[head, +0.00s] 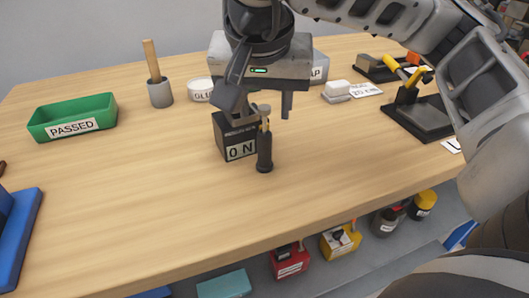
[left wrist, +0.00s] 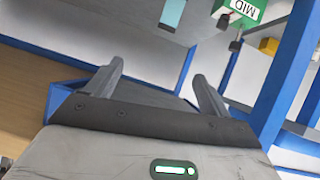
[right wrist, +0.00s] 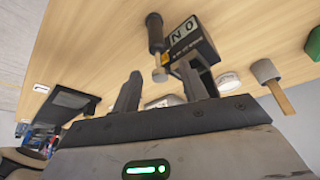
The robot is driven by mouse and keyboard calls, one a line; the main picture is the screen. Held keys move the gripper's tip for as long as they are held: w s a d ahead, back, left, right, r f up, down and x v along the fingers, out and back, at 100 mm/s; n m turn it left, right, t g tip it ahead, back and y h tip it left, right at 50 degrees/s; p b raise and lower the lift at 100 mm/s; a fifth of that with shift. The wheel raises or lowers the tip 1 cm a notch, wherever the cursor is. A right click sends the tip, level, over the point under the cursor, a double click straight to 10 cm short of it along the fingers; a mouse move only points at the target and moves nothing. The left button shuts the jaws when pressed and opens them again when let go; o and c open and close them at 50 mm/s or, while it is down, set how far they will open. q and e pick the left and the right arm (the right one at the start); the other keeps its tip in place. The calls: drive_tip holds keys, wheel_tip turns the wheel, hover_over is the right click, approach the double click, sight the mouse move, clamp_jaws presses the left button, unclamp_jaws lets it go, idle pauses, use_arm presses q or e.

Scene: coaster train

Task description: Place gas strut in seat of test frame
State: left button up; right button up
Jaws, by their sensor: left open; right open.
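The gas strut (head: 264,150), a black cylinder with a thin rod and a pale end fitting, stands upright on the table. It also shows in the right wrist view (right wrist: 155,34). Close beside it is a dark block reading "0 N" (head: 240,151), also in the right wrist view (right wrist: 190,42); I cannot tell whether it is part of the test frame or whether they touch. My right gripper (head: 260,108) is open above, its fingers spread on either side of the strut's top end, with gaps. My left gripper (left wrist: 160,75) is open and empty, away from the strut.
A green "PASSED" tray (head: 72,121) lies at left. A grey pot with a wooden handle (head: 159,92) and a white tub (head: 200,90) stand behind. A black stand with yellow handles (head: 425,115) is at right. Several containers sit below the table. The front middle is clear.

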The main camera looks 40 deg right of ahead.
clamp_jaws()
drive_tip(key=shift+r, duration=0.1)
